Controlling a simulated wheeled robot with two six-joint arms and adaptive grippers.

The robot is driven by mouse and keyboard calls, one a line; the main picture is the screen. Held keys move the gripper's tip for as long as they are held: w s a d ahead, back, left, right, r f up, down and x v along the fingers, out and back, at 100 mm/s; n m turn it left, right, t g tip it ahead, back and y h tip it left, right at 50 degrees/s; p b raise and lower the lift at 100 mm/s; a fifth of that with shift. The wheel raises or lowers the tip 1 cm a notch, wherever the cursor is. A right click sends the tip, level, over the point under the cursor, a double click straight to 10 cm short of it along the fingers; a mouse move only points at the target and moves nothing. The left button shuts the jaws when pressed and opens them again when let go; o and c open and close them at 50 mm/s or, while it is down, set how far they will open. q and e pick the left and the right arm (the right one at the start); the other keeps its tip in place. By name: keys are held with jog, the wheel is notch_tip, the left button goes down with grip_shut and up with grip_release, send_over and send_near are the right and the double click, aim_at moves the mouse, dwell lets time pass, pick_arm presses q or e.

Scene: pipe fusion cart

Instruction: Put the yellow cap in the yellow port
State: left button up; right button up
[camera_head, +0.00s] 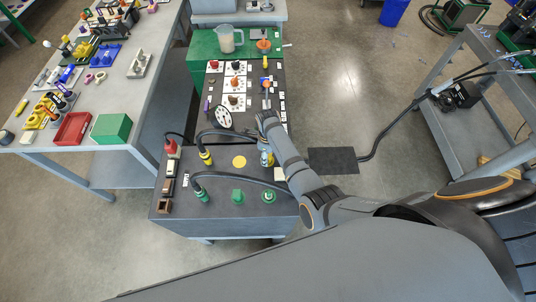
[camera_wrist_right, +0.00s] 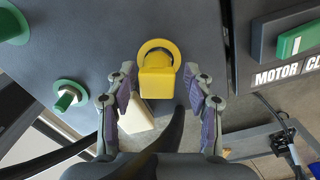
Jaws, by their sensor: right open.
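The yellow cap (camera_wrist_right: 157,80) has a block-shaped head and stands at a round yellow ring (camera_wrist_right: 158,46) on the dark cart top. My right gripper (camera_wrist_right: 159,75) is open, with one finger on each side of the cap and visible gaps to both. In the head view my right gripper (camera_head: 265,146) is over the right side of the cart top, and the cap is mostly hidden there. A flat yellow disc (camera_head: 239,161) lies to its left; I cannot tell whether it is the yellow port. My left gripper is not in view.
A cream block (camera_wrist_right: 137,116) stands close to the cap. Green fittings (camera_head: 237,196) are nearer on the cart top (camera_head: 225,222). A black hose (camera_head: 232,178) runs across, and a yellow plug (camera_head: 207,158) stands left. A labelled panel with a green part (camera_wrist_right: 298,40) is beside the gripper.

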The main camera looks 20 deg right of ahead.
notch_tip(320, 180, up, 7)
jog(key=p, duration=0.7)
jog(key=shift+a+r, duration=0.15)
jog(key=shift+r, duration=0.05)
jog(key=shift+r+b, duration=0.4)
jog(key=shift+b, duration=0.45)
jog(key=shift+r, duration=1.8)
